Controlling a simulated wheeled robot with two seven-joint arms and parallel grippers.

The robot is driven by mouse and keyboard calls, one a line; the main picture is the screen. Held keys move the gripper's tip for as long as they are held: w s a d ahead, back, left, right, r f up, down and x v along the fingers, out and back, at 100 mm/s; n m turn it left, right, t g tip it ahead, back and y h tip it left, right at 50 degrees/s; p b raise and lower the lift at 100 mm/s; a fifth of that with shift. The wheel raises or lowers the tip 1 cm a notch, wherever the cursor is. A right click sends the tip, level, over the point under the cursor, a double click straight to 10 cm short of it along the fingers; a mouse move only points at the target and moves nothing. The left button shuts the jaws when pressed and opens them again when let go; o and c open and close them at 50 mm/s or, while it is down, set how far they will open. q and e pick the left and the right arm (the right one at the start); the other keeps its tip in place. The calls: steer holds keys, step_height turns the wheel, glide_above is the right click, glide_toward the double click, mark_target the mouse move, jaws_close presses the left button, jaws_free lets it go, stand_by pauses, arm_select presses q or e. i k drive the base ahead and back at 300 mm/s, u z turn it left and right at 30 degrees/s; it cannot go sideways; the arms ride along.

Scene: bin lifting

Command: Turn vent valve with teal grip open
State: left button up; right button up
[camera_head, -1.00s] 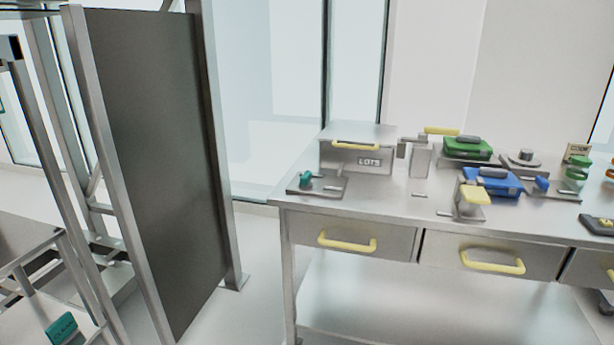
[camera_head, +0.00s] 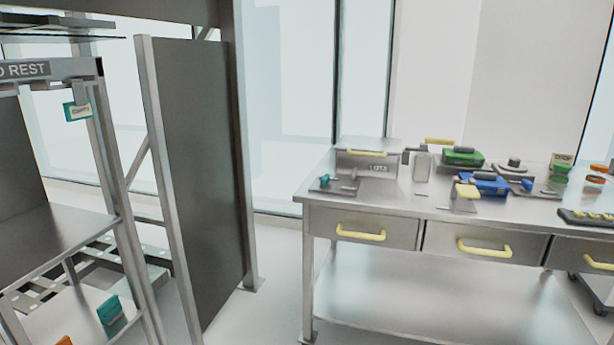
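A small valve with a teal grip (camera_head: 325,181) sits on a flat grey plate at the left end of the steel bench (camera_head: 400,203). It is small at this distance, and I cannot tell how far its grip is turned. Neither of my grippers shows in the head view.
A dark panel (camera_head: 195,170) in a metal frame stands left of the bench. A shelf rack (camera_head: 70,240) is at the far left. Drawers have yellow handles (camera_head: 361,233). Floor between rack and bench is open.

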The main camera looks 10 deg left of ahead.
mark_target(324, 183)
steer(key=u, duration=0.8)
steer(key=i, duration=0.75)
steer(key=u, duration=0.75)
steer(key=i, duration=1)
steer(key=z, duration=0.4)
